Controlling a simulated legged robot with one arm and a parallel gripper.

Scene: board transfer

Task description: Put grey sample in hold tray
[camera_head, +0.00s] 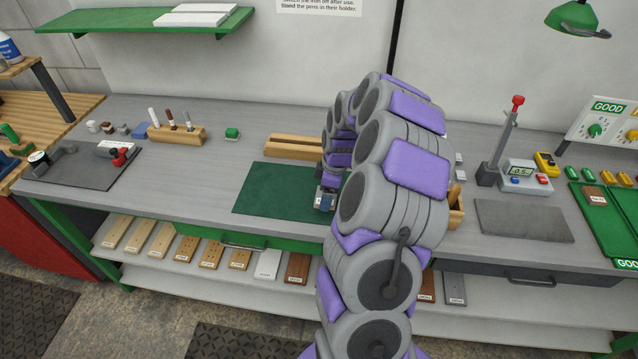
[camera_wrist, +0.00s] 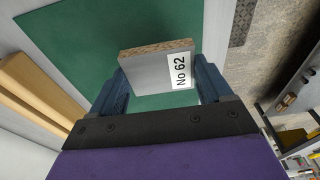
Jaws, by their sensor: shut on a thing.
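A grey sample (camera_wrist: 148,72) with a speckled brown edge and a white "No 62" label sits between the two fingers of my gripper (camera_wrist: 160,78) in the wrist view. My gripper is shut on it, above the green mat (camera_wrist: 75,40). In the head view my gripper (camera_head: 327,196) is low over the right part of the green mat (camera_head: 270,190), partly hidden by my arm, and the sample is hard to make out. I see no tray clearly marked hold; green trays (camera_head: 597,236) lie at the far right, one with a partly cut-off "GOOD" label.
A wooden rail (camera_head: 293,147) lies behind the mat. Right of my arm are a dark grey pad (camera_head: 522,221), a lever stand (camera_head: 500,150) and a meter (camera_head: 522,175). Several labelled boards lie on the lower shelf (camera_head: 300,300). The bench left of the mat is mostly clear.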

